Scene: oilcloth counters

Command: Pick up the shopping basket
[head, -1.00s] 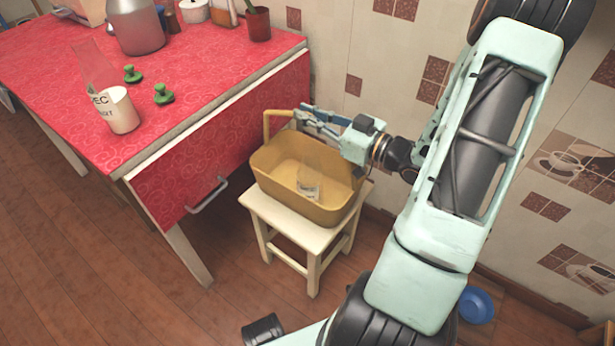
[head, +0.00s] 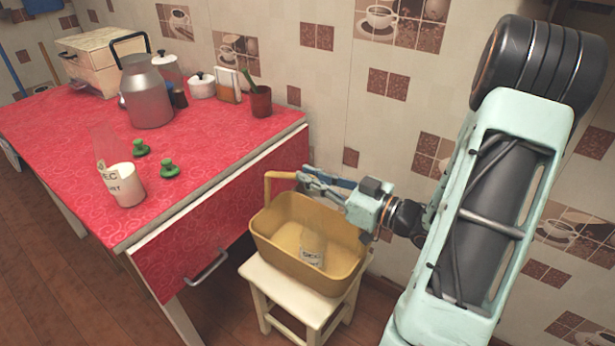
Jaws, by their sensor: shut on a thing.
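The yellow shopping basket (head: 285,262) is upright over a small cream stool (head: 262,285). I cannot tell whether its base touches the seat or is slightly clear of it. Its handle (head: 268,188) rises at the back left. My gripper (head: 303,178) reaches in from the right and is shut on the top of the handle; its fingers hide part of the handle. A clear container with a white printed label (head: 311,257) is inside the basket.
A red-covered counter (head: 60,135) stands close on the left, with a drawer handle (head: 206,268) facing the basket. A tiled wall (head: 330,100) is close behind.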

